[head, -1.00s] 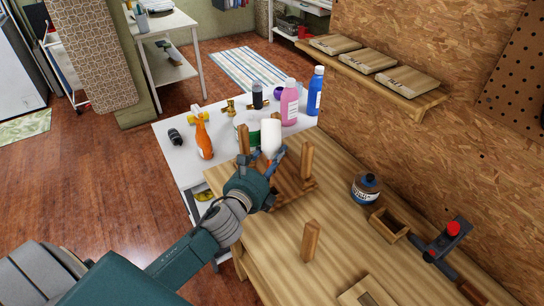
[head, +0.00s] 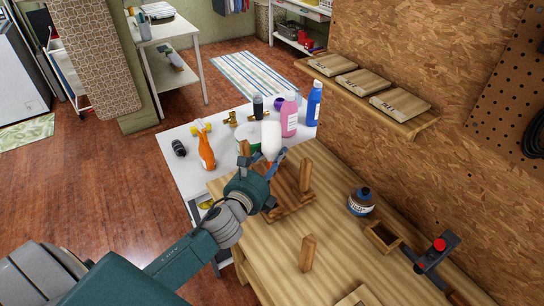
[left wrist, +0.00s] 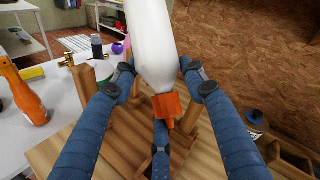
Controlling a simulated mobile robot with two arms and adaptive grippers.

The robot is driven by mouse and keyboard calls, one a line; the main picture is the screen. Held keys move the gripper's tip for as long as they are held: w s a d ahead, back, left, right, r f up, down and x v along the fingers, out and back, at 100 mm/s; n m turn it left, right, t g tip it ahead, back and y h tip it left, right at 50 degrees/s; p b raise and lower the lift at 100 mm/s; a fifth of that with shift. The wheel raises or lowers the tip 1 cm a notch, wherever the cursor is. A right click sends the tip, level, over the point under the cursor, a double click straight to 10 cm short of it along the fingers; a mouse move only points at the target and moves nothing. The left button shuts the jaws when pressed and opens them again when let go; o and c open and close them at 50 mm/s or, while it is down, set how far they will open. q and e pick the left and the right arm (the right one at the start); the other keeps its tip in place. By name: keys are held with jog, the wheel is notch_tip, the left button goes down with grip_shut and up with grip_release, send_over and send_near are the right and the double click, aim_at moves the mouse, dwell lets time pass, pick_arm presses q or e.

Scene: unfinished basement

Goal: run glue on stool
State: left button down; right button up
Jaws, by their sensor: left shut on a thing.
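My left gripper (head: 268,168) is shut on a white glue bottle (head: 271,140), held nozzle-down above the stool. In the left wrist view the bottle (left wrist: 150,42) sits between both fingers, and its orange nozzle (left wrist: 167,107) points down. The wooden stool (head: 290,208) lies upside down on the workbench, with upright legs such as the right one (head: 305,176). My gripper hides part of the stool, and I cannot tell whether the nozzle touches it. A separate wooden leg (head: 307,253) stands on the bench in front. My right gripper is out of view.
The wooden workbench (head: 335,235) also carries a dark-capped jar (head: 361,202), a small open wooden box (head: 382,237) and a clamp (head: 432,254). A white table (head: 182,170) behind holds an orange spray bottle (head: 206,152), pink bottle (head: 289,116) and blue bottle (head: 314,103).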

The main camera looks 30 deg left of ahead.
pick_arm(q)
jog(key=shift+r+g+p, duration=0.4)
jog(key=shift+g+p, duration=0.2)
jog(key=shift+p, duration=1.8)
jog(key=shift+n+g+p, duration=0.3)
jog(key=shift+p, duration=0.35)
jog(key=shift+w+a, duration=0.1)
jog(key=shift+g+h, duration=0.4)
jog(key=shift+g, duration=0.2)
jog(key=g, duration=0.1)
jog(key=n+g+h, duration=0.1)
jog(key=g, duration=0.1)
jog(key=shift+a+f+n, duration=0.1)
jog(key=shift+f+n, duration=0.05)
jog(key=shift+n, duration=0.15)
jog(key=shift+f+g, duration=0.2)
jog(key=shift+g, duration=0.6)
